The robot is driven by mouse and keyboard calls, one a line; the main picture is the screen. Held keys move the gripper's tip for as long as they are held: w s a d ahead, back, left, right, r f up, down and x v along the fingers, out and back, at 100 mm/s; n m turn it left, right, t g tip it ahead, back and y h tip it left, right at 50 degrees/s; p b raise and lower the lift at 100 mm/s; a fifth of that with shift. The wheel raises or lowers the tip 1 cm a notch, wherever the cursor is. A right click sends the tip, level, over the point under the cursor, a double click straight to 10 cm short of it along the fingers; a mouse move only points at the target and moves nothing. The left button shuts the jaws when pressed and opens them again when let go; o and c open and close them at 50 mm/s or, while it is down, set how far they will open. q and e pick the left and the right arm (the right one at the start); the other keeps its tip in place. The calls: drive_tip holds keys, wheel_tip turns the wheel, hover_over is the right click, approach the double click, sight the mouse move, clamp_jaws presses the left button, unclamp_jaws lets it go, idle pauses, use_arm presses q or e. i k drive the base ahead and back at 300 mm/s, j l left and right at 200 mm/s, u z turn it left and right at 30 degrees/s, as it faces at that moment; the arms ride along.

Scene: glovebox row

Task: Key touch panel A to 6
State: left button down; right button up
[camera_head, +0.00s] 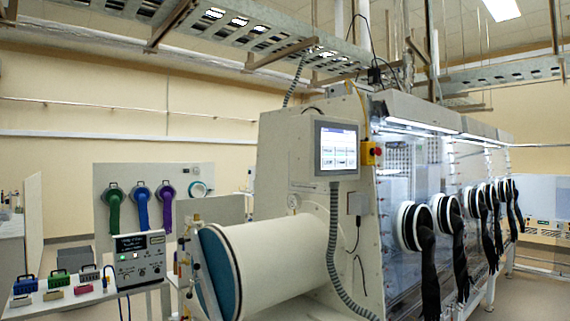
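A touch panel (338,148) with a lit screen in a grey housing is fixed to the end of the glovebox, right of the picture's middle. Its screen shows a dark top bar and rows of small tiles, too small to read. I cannot tell from a label whether it is panel A. A second device, a control box (140,258) with a small dark display and a green light, stands on the bench at lower left. Neither of my grippers shows in the head view.
A large cream cylinder (275,255) with a blue end juts out below the panel. The glovebox (420,160) with several black gloves (428,265) runs to the right. A red button on a yellow box (371,152) sits beside the panel. A grey hose (335,240) hangs below it.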

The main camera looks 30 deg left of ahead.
sight(351, 162)
drive_tip(key=i+l+u, duration=0.15)
drive_tip(key=u, duration=0.2)
drive_tip(key=i+l+u, duration=0.2)
drive_tip(key=u, duration=0.15)
drive_tip(key=i+l+u, duration=0.25)
drive_tip(key=u, duration=0.15)
drive_tip(key=i+l+u, duration=0.15)
drive_tip(key=l, duration=0.2)
drive_tip(key=i+l+u, duration=0.15)
drive_tip(key=l, duration=0.2)
drive_tip(key=i+l+u, duration=0.15)
drive_tip(key=l, duration=0.2)
drive_tip(key=i+l, duration=0.1)
drive_tip(key=l, duration=0.25)
drive_tip(key=l+u, duration=0.1)
drive_tip(key=l, duration=0.25)
drive_tip(key=i+l, duration=0.15)
drive_tip(key=l, duration=0.2)
drive_tip(key=i+l, duration=0.1)
drive_tip(key=l, duration=0.3)
drive_tip(key=i+l, duration=0.1)
drive_tip(key=l, duration=0.3)
drive_tip(key=i+l, duration=0.1)
drive_tip(key=l, duration=0.3)
drive_tip(key=i+l, duration=0.1)
drive_tip(key=l, duration=0.3)
drive_tip(key=i+l+u, duration=0.1)
drive_tip(key=l, duration=0.3)
